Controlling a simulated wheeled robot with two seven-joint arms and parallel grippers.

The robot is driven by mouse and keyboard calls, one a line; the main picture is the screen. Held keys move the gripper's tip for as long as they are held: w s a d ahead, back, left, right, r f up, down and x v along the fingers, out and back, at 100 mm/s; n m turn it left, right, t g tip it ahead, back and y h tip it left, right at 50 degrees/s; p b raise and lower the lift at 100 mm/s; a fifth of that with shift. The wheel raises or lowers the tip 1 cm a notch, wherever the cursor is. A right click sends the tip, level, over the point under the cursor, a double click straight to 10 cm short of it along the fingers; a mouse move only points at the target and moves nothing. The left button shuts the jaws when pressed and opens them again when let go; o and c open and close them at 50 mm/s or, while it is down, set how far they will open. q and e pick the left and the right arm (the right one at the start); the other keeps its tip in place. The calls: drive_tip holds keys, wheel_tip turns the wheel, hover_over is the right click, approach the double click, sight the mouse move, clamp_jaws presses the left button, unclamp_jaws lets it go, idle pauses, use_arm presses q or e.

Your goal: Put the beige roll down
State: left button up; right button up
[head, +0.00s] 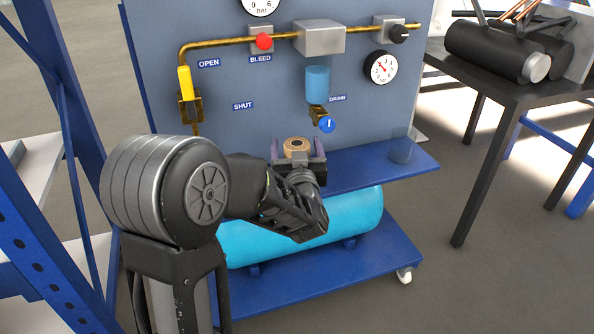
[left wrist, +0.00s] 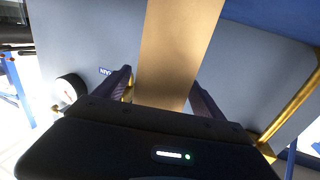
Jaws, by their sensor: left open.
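In the left wrist view the roll (left wrist: 178,52) fills the middle as a broad beige band. My left gripper (head: 298,152) is open, with one finger on each side of the roll. In the left wrist view the fingers (left wrist: 164,92) flank the band closely. The roll's underside is hidden by the gripper, so I cannot tell from it alone whether it rests on the shelf. My right gripper is not in view.
The blue shelf (head: 376,170) is free to the right, with a clear cup (head: 400,149) near its far end. Above stand the filter bowl (head: 317,84) and blue drain tag (head: 327,125). A yellow-handled valve (head: 187,88) is at left. A cyan tank (head: 355,214) lies below.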

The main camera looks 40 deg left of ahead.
use_arm(q)
drive_tip(key=shift+w+a, duration=0.2)
drive_tip(key=shift+w, duration=0.05)
idle(0.4)
drive_tip(key=c, duration=1.6)
drive_tip(key=shift+r, duration=0.1)
